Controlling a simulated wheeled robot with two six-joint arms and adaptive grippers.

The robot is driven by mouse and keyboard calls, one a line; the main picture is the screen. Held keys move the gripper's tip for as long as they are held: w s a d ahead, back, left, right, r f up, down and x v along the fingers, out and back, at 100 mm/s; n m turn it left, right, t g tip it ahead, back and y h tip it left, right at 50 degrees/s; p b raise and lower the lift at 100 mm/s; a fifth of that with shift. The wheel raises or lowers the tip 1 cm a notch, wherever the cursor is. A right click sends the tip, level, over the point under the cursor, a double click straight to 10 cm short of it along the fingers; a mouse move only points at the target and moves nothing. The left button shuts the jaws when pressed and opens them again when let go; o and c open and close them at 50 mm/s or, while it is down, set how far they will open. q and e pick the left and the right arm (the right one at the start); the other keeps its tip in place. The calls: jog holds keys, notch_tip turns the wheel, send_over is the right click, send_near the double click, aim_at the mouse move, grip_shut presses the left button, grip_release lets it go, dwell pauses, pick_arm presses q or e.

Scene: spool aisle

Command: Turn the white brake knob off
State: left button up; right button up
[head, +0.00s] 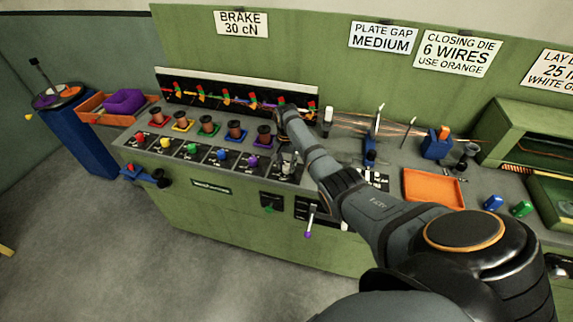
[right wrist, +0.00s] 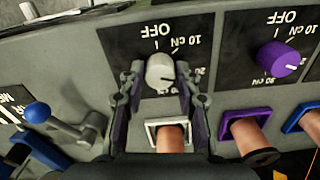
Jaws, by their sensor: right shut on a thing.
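The white brake knob (right wrist: 160,72) is on a black dial plate (right wrist: 130,45) marked OFF, 10 cN, 20 and a partly hidden value. My right gripper (right wrist: 158,75) reaches over the console with one finger on each side of the knob, shut on it. A dark mark on the knob appears to point to the right, away from OFF. In the head view, my right gripper (head: 287,166) is at the right end of the knob row, and my arm hides part of that area. My left gripper is out of view.
A purple knob (right wrist: 278,59) sits beside the white one. Copper spools (head: 235,130) stand in a row behind the knobs. A blue-handled lever (right wrist: 37,112) is close by in the wrist view. An orange tray (head: 433,187) lies farther right on the console (head: 225,215).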

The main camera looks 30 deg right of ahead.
jog(key=shift+c, duration=0.5)
jog(key=shift+r+n+p, duration=0.1)
jog(key=shift+n+p, duration=0.2)
jog(key=shift+n, duration=0.1)
jog(key=n+p, duration=0.1)
jog(key=n, duration=0.2)
jog(key=n+p, duration=0.1)
jog(key=n, duration=0.1)
jog(key=shift+n, duration=0.4)
jog(key=n+p, duration=0.1)
jog(key=n, duration=0.2)
jog(key=shift+n, duration=0.3)
jog(key=n, duration=1.1)
jog(key=shift+n+p, duration=0.3)
jog(key=shift+p, duration=0.05)
